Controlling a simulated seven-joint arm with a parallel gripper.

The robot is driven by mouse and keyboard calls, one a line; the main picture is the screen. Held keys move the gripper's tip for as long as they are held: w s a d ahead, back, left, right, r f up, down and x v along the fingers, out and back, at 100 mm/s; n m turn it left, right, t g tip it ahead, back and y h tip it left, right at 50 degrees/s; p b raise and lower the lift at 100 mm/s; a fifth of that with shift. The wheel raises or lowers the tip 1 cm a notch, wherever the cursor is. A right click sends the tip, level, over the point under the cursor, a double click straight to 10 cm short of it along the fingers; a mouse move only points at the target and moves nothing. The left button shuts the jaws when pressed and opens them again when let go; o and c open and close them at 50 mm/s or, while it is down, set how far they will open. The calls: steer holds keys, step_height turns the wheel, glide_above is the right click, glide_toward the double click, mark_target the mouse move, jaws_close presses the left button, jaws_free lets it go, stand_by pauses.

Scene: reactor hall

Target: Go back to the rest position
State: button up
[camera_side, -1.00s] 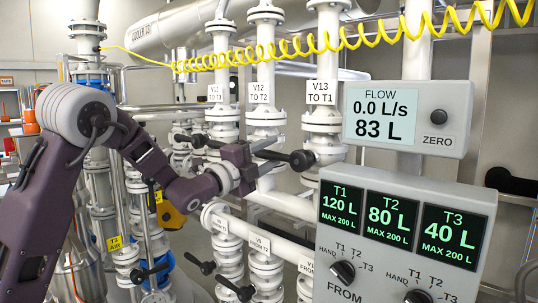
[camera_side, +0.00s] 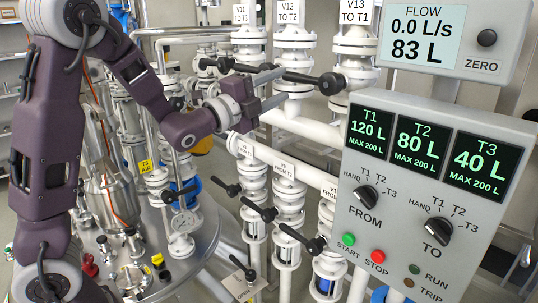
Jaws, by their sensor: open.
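My gripper (camera_side: 284,85) is in the upper middle of the side view, at the end of my purple arm. Its two grey fingers point right and are apart, with no object visible between them. It is in front of the V11 (camera_side: 246,14) and V12 (camera_side: 288,12) pipes, close to the black valve handle (camera_side: 312,79) in the picture. Whether it touches that handle cannot be told.
The control panel (camera_side: 420,205) stands to the right, showing T1 120 L, T2 80 L, T3 40 L. The flow display (camera_side: 420,32) reads 0.0 L/s and 83 L. Lower valve handles (camera_side: 257,210) stick out below my gripper. A round metal tank top (camera_side: 205,240) is at lower left.

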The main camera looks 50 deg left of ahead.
steer(key=s+d+f+n+g, duration=0.3)
steer(key=s+f+n+g, duration=0.1)
steer(key=s, duration=0.7)
steer(key=s+d+f+n+g, duration=0.3)
steer(key=s+n+g, duration=0.3)
steer(key=s, duration=0.5)
steer(key=s+d+f+n+g, duration=0.3)
steer(key=s+f+n, duration=0.3)
steer(key=s, duration=0.6)
steer(key=shift+n+g, duration=0.9)
steer(key=shift+n, duration=0.2)
